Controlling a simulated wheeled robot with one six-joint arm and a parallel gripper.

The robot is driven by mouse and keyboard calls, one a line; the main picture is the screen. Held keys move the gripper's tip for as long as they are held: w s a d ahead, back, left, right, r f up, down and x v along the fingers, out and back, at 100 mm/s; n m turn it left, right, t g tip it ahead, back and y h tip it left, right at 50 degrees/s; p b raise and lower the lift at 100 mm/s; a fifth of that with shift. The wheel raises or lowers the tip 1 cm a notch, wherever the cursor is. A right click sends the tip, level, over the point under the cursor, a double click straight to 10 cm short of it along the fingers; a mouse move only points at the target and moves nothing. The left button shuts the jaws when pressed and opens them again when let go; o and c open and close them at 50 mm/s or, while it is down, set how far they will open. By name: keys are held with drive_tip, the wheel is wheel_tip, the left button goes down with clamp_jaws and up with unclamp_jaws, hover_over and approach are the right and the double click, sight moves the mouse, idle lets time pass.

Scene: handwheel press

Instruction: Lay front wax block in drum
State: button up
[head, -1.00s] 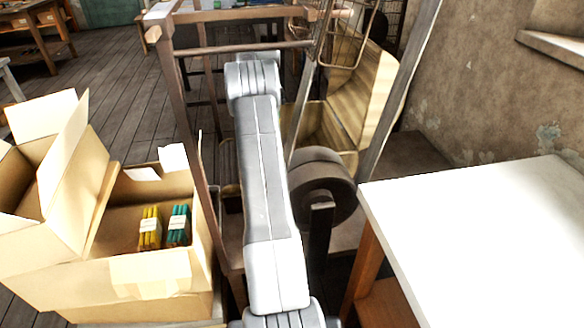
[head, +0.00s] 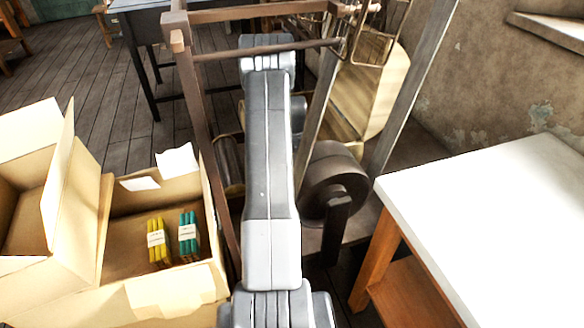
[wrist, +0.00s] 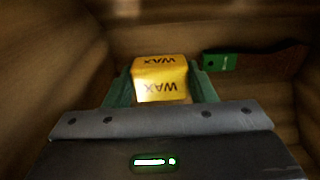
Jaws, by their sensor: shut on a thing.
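The yellow wax block (wrist: 160,78), printed WAX, sits between the green fingers of my gripper (wrist: 160,85) in the wrist view. My gripper is shut on it. Brown, ribbed walls surround the block and fingers in this blurred view. In the head view my arm reaches forward over the wooden frame, and my gripper and the block are hidden behind it. A pale, slatted drum-like body (head: 365,95) shows inside the frame, right of my arm.
A small green piece (wrist: 220,62) lies at the wall in the wrist view. A dark wheel (head: 330,178) stands right of my arm. A white-topped table (head: 490,220) is at right. An open carton (head: 175,290) at left holds yellow (head: 157,243) and teal (head: 188,236) bundles.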

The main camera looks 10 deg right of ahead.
wheel_tip(320, 180, down, 8)
drive_tip(key=shift+r, duration=0.25)
drive_tip(key=shift+f+b, duration=0.2)
drive_tip(key=shift+b, duration=0.1)
drive_tip(key=o, duration=1)
drive_tip(key=shift+r, duration=0.1)
wheel_tip(320, 180, up, 8)
drive_tip(key=shift+f+p, duration=0.1)
drive_tip(key=shift+p, duration=0.25)
